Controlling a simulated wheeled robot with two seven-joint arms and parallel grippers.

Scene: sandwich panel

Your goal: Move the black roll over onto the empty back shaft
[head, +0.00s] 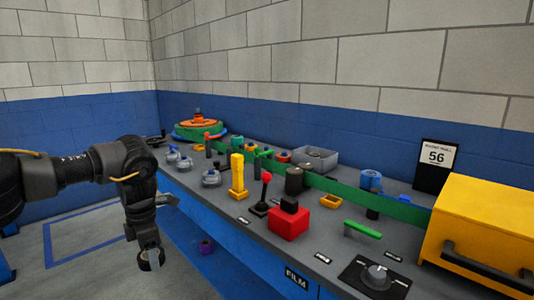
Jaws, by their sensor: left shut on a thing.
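My left gripper (149,256) hangs down at the end of my left arm, in front of the panel's left part and over the floor. It is shut on a small dark, round thing with a paler end, which seems to be the black roll (151,262); the fingers hide part of it. A dark grey upright cylinder (294,181) stands on the panel beside the green band (341,193). I cannot make out for certain which post is the empty back shaft. My right gripper is not in view.
The grey panel top (265,243) carries a yellow lever (237,177), a red block (289,222), a black dial (376,277) and a yellow box (485,230). A blue roll (371,181) stands at the back.

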